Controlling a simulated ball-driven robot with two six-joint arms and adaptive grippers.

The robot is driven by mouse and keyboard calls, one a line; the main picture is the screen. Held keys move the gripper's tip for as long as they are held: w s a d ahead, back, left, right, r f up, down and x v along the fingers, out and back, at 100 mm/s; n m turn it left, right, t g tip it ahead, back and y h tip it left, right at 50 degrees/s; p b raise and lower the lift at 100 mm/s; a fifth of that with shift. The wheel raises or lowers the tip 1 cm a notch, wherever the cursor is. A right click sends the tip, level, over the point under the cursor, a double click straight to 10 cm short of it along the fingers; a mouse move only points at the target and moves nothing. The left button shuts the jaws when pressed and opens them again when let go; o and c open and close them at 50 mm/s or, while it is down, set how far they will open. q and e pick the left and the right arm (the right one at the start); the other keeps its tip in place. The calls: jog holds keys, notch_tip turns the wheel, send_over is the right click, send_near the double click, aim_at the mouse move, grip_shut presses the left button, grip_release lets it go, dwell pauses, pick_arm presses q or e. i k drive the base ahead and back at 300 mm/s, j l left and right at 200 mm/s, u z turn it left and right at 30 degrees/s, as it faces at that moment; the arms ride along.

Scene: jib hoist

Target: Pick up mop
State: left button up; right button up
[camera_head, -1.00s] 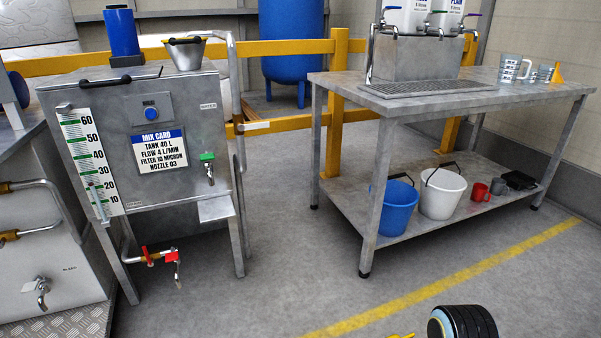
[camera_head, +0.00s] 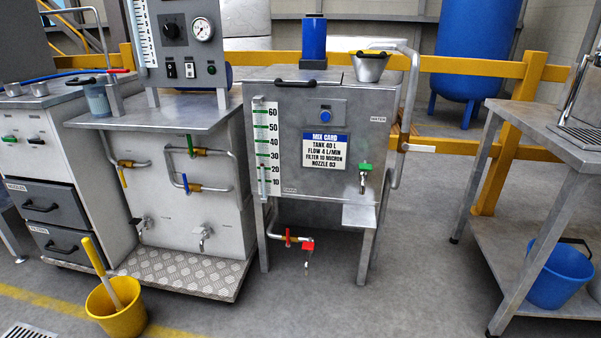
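A mop shows as a yellow-topped handle (camera_head: 95,257) leaning up and to the left out of a yellow bucket (camera_head: 118,312) on the floor at the lower left. The mop's lower end is hidden inside the bucket. The bucket stands in front of the steel unit with the checker-plate step. Neither of my grippers is in view.
The checker-plate step (camera_head: 185,270) is just behind the bucket. A steel mix tank (camera_head: 330,150) on legs stands at centre. A steel table (camera_head: 560,140) with a blue bucket (camera_head: 560,275) is at right. The floor at centre front is clear.

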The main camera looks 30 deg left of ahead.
aim_at(86, 242)
jog(key=u, duration=2.3)
